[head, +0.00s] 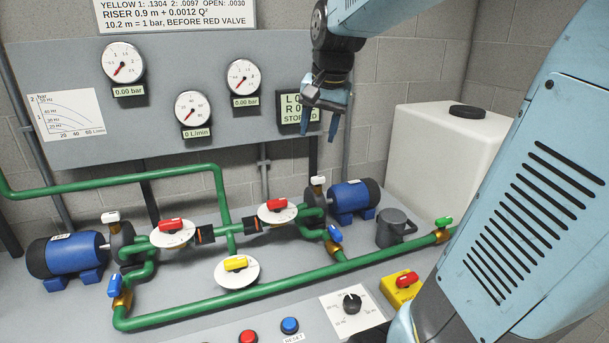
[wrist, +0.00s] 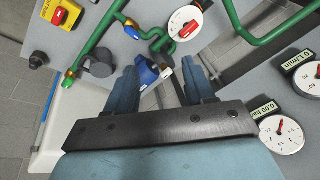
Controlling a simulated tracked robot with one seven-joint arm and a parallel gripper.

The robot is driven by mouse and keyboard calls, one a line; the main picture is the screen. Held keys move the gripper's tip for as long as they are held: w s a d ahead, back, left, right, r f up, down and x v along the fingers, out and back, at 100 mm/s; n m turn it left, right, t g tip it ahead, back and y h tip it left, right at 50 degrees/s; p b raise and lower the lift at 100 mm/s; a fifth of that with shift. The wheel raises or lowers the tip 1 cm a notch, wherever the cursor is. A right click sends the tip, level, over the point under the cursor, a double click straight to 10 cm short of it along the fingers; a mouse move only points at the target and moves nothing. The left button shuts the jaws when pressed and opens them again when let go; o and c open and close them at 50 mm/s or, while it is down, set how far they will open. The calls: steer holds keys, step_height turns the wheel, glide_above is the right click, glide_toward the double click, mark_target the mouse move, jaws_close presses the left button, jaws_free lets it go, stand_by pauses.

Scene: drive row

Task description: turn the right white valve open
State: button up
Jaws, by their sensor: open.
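In the wrist view my gripper (wrist: 162,76) is open with nothing held. The left white valve (head: 110,217) is by the left pump.
Red-handled valves (head: 277,205), a yellow valve (head: 236,264) and green pipes (head: 190,314) stand nearby. A white tank (head: 440,155) stands behind. The gauge panel (head: 75,60) rises close behind my gripper.

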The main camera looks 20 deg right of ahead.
steer(key=w+d+f+m+g, duration=0.1)
steer(key=w+d+f+m, duration=0.15)
steer(key=w, duration=0.55)
steer(key=w+d+f+m+g, duration=0.15)
steer(key=w+d+m, duration=0.25)
steer(key=w, duration=0.4)
steer(key=m+g, duration=0.1)
steer(key=m, duration=0.4)
glide_above(318, 177)
step_height(318, 177, down, 10)
step_height(318, 177, down, 13)
steer(key=shift+w+d+f, duration=0.1)
steer(key=shift+w+f, duration=0.05)
steer(key=shift+c, duration=0.3)
